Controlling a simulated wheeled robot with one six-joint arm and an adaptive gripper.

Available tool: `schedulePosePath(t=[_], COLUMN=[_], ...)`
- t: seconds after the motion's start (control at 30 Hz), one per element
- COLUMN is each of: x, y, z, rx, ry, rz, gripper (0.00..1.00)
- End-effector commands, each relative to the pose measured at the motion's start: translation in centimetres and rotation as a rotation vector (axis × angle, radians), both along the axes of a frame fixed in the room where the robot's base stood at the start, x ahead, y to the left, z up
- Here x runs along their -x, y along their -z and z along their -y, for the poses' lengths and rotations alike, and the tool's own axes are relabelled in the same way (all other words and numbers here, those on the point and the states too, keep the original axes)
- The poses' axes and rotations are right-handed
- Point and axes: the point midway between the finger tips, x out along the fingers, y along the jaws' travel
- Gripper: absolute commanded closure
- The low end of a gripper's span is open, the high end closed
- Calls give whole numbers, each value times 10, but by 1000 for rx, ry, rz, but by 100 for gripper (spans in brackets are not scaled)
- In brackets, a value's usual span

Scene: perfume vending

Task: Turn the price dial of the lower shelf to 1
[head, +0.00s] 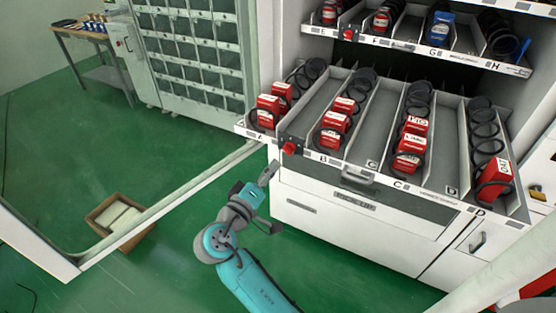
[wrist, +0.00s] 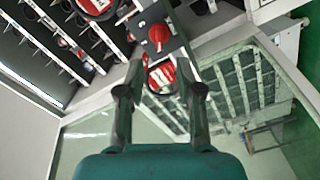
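The lower shelf (head: 265,133) holds red packages in lanes marked A to D. Its price dial (head: 290,148) is a red knob on a dark plate at the front edge, between A and B. In the wrist view a red knob on a dark square plate (wrist: 159,33) lies ahead, between and beyond the fingertips. The dial's number is too small to read. My gripper (head: 271,199) is below and slightly left of the dial in the head view, apart from it. In the wrist view my gripper (wrist: 160,64) has its two fingers spread, with nothing held.
An upper shelf (head: 400,44) has its own red dial (head: 349,34). White drawers with handles (head: 358,180) sit below the lower shelf. A glass panel frame (head: 165,205) stands left of my gripper. An open cardboard box (head: 98,215) is on the green floor.

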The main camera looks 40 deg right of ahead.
Motion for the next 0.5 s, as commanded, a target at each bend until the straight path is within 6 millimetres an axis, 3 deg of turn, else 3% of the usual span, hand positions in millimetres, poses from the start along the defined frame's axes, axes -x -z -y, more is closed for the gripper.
schedulePosePath(t=[0.2, 0.5], x=[9, 13], y=[0, 0], z=[-27, -34], rx=[0, 0], ry=[-2, 0], rz=[1, 1], gripper=[65, 65])
